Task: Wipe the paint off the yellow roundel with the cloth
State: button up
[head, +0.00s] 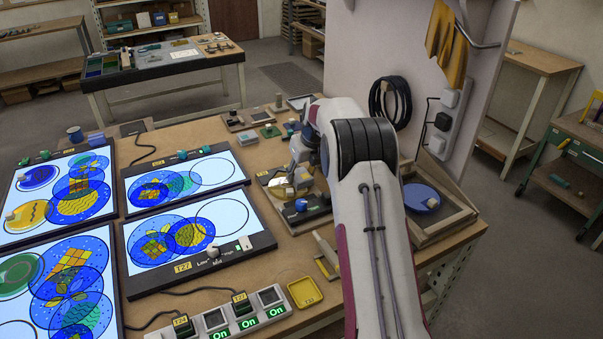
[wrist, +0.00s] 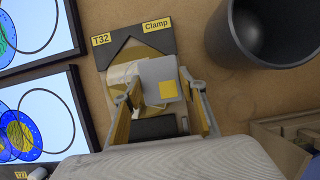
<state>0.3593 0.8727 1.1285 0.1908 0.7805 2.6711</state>
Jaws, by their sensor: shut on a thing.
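In the wrist view my gripper (wrist: 160,90) is shut on a grey block (wrist: 155,70) with a yellow square on top, perhaps the cloth pad. The block is over a dark fixture (wrist: 112,50) labelled T32 and Clamp. A pale golden piece (wrist: 120,72), possibly the yellow roundel, shows beside the block, which hides much of it. I cannot tell whether they touch, and no paint is clear. In the head view my arm hides much of this area; the fixture's golden part (head: 278,190) shows left of the arm.
A dark round bin (wrist: 235,45) stands right of the fixture. Lit panels (head: 190,235) with patterned discs lie to the left. A wooden tray (head: 455,222) with a blue disc (head: 422,203) is right of my arm. A yellow dish (head: 305,292) sits near the front edge.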

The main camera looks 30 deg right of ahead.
aim_at(277, 181)
jog(key=shift+w+a+r, duration=0.1)
jog(key=shift+w+a, duration=0.25)
jog(key=shift+a, duration=0.5)
jog(key=shift+w+a, duration=0.35)
jog(key=shift+a, duration=0.45)
jog(key=shift+w+a+f, duration=0.1)
jog(key=shift+w+a, duration=0.25)
jog(key=shift+a, duration=0.5)
jog(key=shift+w+a+f, duration=0.1)
jog(key=shift+w+a, duration=0.2)
jog(key=shift+a, duration=0.5)
jog(key=shift+s+d, duration=0.4)
jog(key=shift+d, duration=0.45)
jog(key=shift+s+d, duration=0.35)
jog(key=shift+d, duration=0.45)
jog(key=shift+d, duration=0.15)
